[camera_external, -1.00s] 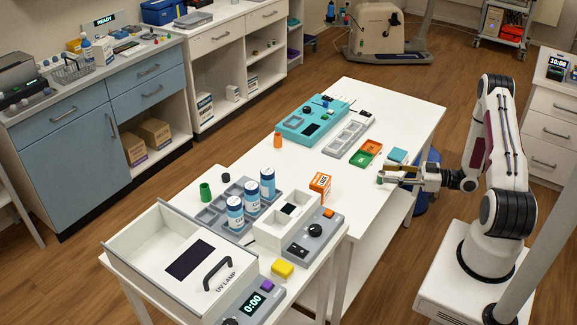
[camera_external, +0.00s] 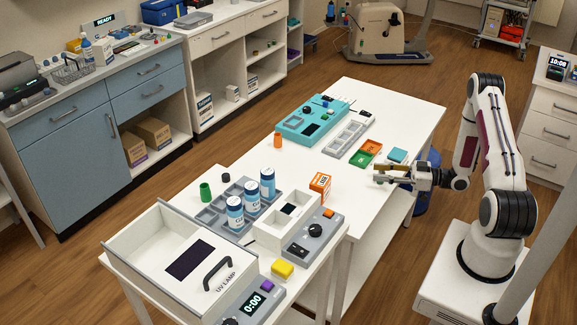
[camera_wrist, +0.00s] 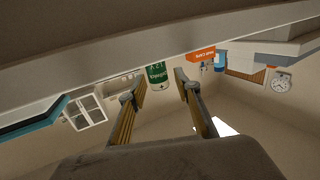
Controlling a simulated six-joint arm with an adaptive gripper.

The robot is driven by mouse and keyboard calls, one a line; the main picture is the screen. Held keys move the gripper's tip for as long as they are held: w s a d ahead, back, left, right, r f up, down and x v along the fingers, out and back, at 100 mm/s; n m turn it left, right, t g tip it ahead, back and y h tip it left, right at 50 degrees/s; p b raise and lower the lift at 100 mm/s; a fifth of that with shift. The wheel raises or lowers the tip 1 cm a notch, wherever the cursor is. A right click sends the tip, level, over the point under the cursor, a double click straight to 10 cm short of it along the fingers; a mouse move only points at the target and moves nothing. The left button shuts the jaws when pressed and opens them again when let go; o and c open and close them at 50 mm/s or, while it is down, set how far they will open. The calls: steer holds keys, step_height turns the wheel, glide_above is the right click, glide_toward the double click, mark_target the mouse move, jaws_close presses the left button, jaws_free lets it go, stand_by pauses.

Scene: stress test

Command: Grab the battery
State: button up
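In the external view my gripper (camera_external: 379,173) is low over the right edge of the white table (camera_external: 345,215), fingers pointing left. The battery cannot be clearly made out there; the fingers probably hide it.
An orange box (camera_external: 320,185) stands left of my gripper. A grey slotted tray (camera_external: 345,136) and teal device (camera_external: 310,122) are farther back.

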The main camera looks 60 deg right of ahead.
mark_target(382, 172)
jaws_close()
steer(key=shift+r, duration=0.1)
steer(key=shift+r, duration=4.9)
